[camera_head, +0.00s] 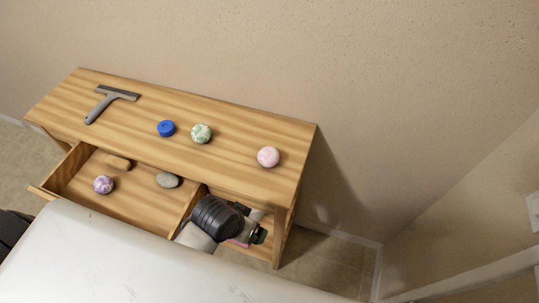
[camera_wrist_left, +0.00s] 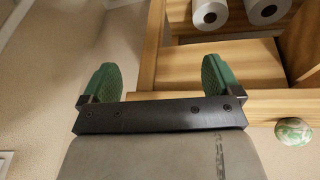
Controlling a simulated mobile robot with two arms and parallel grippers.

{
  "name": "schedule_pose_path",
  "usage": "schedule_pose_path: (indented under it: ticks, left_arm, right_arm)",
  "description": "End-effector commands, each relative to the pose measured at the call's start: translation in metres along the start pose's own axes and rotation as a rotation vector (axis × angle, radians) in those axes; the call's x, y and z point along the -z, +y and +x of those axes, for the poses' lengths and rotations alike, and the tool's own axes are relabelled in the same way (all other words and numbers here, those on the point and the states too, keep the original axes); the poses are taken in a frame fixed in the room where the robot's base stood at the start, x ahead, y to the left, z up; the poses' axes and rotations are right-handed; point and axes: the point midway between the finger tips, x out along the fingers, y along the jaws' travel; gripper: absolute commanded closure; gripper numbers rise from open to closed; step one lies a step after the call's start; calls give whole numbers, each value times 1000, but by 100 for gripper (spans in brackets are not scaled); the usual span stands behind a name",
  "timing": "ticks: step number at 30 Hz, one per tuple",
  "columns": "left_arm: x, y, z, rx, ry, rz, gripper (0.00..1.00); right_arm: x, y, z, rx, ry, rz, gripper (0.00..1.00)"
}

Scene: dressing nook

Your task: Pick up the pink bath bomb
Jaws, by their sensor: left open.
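The pink bath bomb (camera_head: 268,157) is a round, pale pink ball. It sits near the right end of the wooden dresser top in the head view and does not show in the left wrist view. My left gripper (camera_head: 260,236) is in front of the dresser's right part, nearer to me than the bath bomb and apart from it. In the left wrist view its two green fingers (camera_wrist_left: 163,76) are spread with nothing held between them. My right gripper is not in view.
A green-white ball (camera_head: 201,133), a blue puck (camera_head: 166,128) and a squeegee (camera_head: 113,97) lie on the dresser top (camera_head: 225,160). The open drawer (camera_head: 130,199) holds a purple ball (camera_head: 103,185), a grey stone (camera_head: 167,180) and a brown piece (camera_head: 119,162). White rolls (camera_wrist_left: 209,13) show in the wrist view.

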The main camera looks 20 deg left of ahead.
Motion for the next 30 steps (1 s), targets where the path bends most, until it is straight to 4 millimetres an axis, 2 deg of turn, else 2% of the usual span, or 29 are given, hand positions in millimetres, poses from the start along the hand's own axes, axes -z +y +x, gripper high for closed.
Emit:
schedule_pose_path:
  ticks: [1,6,12,15,19,23,26,30]
  left_arm:
    - [25,17,-20,-45,33,23,7]
    - [65,62,-43,-165,36,72,7]
    - [97,99,-50,-239,-23,132,7]
    - [110,108,-48,-240,-71,147,7]
    - [126,108,-44,-207,-139,147,7]
    - [143,97,-39,-143,-205,116,7]
    - [160,81,-38,-75,-249,68,7]
    - [186,49,-41,36,-294,-32,7]
  right_arm:
    - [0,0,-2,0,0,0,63]
    - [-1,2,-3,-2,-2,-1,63]
    - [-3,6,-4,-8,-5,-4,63]
    - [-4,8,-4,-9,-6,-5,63]
    - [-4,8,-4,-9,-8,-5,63]
    - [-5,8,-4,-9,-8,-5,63]
    - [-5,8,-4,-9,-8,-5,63]
    - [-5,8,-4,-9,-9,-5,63]
